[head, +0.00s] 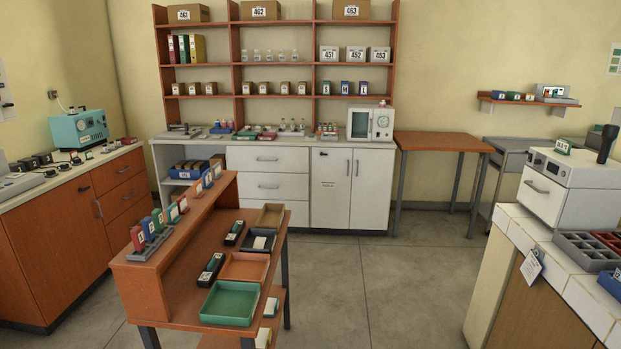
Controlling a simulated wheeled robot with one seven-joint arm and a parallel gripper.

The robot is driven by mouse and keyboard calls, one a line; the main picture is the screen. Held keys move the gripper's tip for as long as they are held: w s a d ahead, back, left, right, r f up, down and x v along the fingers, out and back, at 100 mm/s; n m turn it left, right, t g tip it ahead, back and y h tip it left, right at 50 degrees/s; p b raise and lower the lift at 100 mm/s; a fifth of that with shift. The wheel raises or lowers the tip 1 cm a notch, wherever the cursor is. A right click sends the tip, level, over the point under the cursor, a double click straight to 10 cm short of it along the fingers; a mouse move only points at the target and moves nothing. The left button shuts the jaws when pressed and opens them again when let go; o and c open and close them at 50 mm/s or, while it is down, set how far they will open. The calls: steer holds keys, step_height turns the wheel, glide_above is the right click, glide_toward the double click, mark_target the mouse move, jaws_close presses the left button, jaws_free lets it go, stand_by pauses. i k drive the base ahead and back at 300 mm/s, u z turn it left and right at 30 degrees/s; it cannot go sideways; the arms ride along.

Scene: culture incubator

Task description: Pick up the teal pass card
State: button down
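I cannot make out for certain which thing is the teal pass card. Several small upright labelled pieces stand in a row on the raised ledge of the wooden table, among them a red one (138,238), a blue one (149,228) and a green or teal one (158,218). A small green-edged label (562,146) stands on the white box-shaped device (560,185) at the right. A white tag (531,267) hangs at the right counter's edge. My gripper is not in view.
The wooden table (185,285) holds a green tray (231,302), an orange tray (245,267) and dark trays. A counter with a teal device (78,129) stands left. Grey floor (410,285) is clear between table and right counter.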

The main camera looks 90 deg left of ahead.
mark_target(172, 212)
steer(key=u, duration=0.65)
steer(key=i, duration=0.55)
steer(key=u, duration=1.6)
steer(key=i, duration=1.3)
steer(key=u, duration=1.3)
steer(key=i, duration=1.45)
steer(key=u, duration=1.25)
steer(key=i, duration=0.35)
steer(key=u, duration=0.2)
